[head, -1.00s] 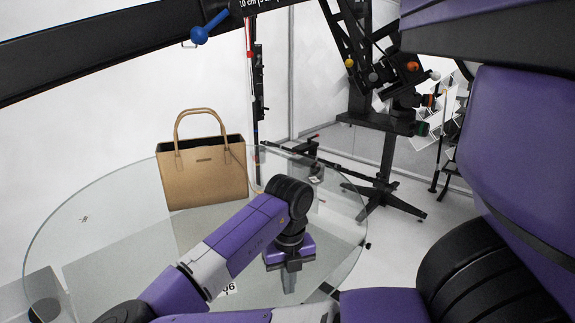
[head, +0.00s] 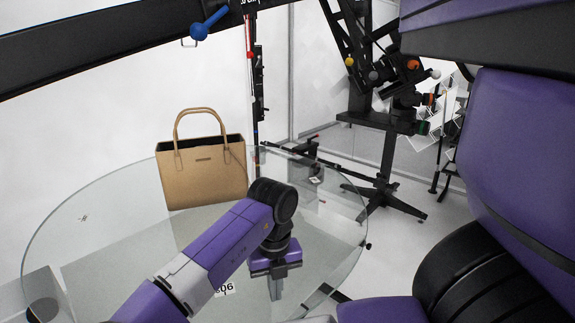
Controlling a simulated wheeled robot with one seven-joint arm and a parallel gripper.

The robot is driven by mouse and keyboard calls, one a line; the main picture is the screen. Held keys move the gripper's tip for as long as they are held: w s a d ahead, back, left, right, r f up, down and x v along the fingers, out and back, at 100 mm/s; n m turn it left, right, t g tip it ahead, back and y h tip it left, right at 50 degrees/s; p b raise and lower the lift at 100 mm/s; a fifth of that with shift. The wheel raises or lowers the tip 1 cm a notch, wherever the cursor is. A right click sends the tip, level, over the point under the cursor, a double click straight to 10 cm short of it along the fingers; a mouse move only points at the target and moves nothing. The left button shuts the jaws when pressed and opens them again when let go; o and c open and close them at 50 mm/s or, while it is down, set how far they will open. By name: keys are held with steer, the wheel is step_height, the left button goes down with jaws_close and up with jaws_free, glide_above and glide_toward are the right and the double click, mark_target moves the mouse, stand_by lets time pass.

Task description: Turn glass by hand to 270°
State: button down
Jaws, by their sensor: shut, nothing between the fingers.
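The round clear glass turntable (head: 110,222) fills the lower left of the head view. A tan handbag (head: 203,175) with two handles stands upright on it, toward the back. My gripper (head: 276,290) points down over the right front part of the glass, right of and nearer than the bag. Its fingers are together with nothing seen between them. I cannot tell whether the fingertips touch the glass. A white label with dark digits (head: 223,290) shows at the front, partly hidden by my arm.
A black stand with camera gear (head: 388,150) is on the floor behind right. A black beam (head: 110,45) with a blue knob (head: 199,32) crosses the top left. A thin black pole (head: 257,90) stands behind the glass. White floor is free at right.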

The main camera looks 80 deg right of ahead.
mark_target(213, 321)
steer(key=shift+w+a+f+b, duration=0.15)
steer(key=shift+w+a+b, duration=0.15)
steer(key=shift+w+a, duration=0.35)
steer(key=shift+w+a+f+b, duration=0.1)
steer(key=shift+w+a+b, duration=0.2)
steer(key=shift+w+a, duration=0.35)
steer(key=shift+w, duration=0.2)
steer(key=shift+w+a, duration=0.4)
steer(key=shift+w, duration=0.05)
steer(key=shift+w+a+b, duration=0.35)
steer(key=shift+w+a, duration=0.25)
steer(key=shift+w, duration=0.25)
steer(key=shift+w+a+r, duration=0.15)
steer(key=shift+w+a, duration=0.35)
steer(key=shift+w, duration=0.3)
steer(key=shift+w+a+r, duration=0.1)
steer(key=shift+w+a, duration=0.4)
steer(key=shift+w, duration=0.3)
steer(key=shift+w+a+f+b, duration=0.1)
steer(key=shift+w+a+b, duration=0.3)
steer(key=shift+w, duration=0.4)
steer(key=shift+w+a+b, duration=0.25)
steer(key=shift+w+a, duration=0.15)
steer(key=shift+w, duration=0.35)
